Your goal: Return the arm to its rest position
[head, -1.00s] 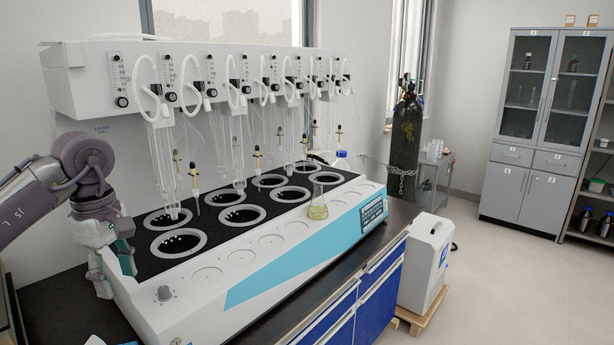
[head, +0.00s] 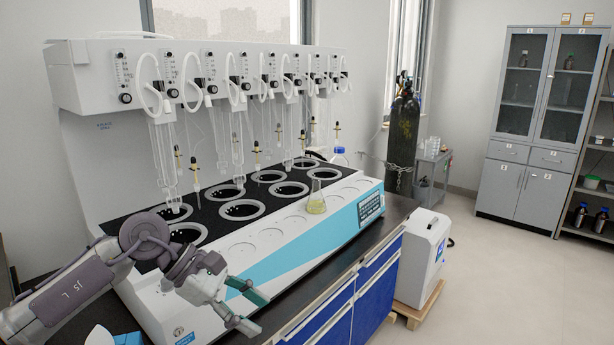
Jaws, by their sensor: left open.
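My left gripper (head: 252,309) is open and empty in the head view. It hangs over the front left part of the distiller (head: 262,243), near its front edge. My left arm comes in from the lower left and covers the distiller's left end. A conical flask (head: 316,198) with yellowish liquid stands upright on the distiller's white front ledge, well to the right of the gripper. My right gripper is not in view.
Glass tubes (head: 161,150) hang above the round heating wells. A blue-fronted bench (head: 378,270) carries the distiller. The floor at right is clear.

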